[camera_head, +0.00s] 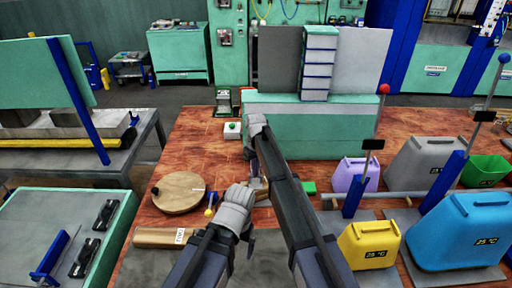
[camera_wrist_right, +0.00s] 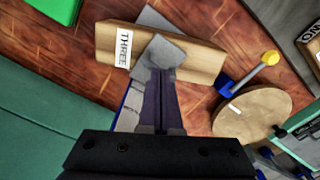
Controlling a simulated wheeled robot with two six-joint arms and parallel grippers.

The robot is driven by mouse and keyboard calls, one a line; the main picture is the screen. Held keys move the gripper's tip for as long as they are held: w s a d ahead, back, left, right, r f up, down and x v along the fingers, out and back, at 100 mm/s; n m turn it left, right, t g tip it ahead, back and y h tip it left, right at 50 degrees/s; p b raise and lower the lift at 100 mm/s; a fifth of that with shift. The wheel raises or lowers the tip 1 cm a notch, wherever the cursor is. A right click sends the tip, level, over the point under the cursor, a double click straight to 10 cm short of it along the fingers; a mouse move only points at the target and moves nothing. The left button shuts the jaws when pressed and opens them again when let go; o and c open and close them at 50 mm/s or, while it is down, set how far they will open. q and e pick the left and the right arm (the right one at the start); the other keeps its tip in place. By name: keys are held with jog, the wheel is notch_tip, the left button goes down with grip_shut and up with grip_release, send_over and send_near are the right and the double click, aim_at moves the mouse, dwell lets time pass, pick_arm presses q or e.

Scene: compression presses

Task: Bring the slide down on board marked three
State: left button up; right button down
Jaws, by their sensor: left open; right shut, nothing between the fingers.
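The tan board marked THREE (camera_wrist_right: 108,40) lies on the wooden bench in the right wrist view. In the head view its visible end (camera_head: 259,187) is partly covered by my right arm. My right gripper (camera_wrist_right: 160,55) is shut and empty, with its grey tips over the middle of the board; I cannot tell if they touch it. A grey plate (camera_wrist_right: 153,18) shows just behind the board, and a blue-edged strip (camera_wrist_right: 130,106) beside my fingers. I cannot make out which part is the slide. My left gripper (camera_head: 250,240) is open and empty, low in the head view.
A teal press (camera_head: 350,112) stands behind. A purple container (camera_head: 352,178), a yellow one (camera_head: 368,246) and upright levers (camera_head: 362,184) crowd the right.

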jog(key=shift+r+p, duration=3.05)
jog(key=shift+s+f, duration=0.1)
jog(key=shift+s, duration=0.1)
jog(key=s+d+f+m+b, duration=0.1)
jog(key=s+d, duration=0.2)
jog(key=s, duration=1.3)
jog(key=s+d+f+m+h+b, duration=0.1)
jog(key=s+d, duration=0.2)
jog(key=s, duration=1.3)
jog(key=shift+s, duration=0.25)
jog(key=shift+f, duration=0.1)
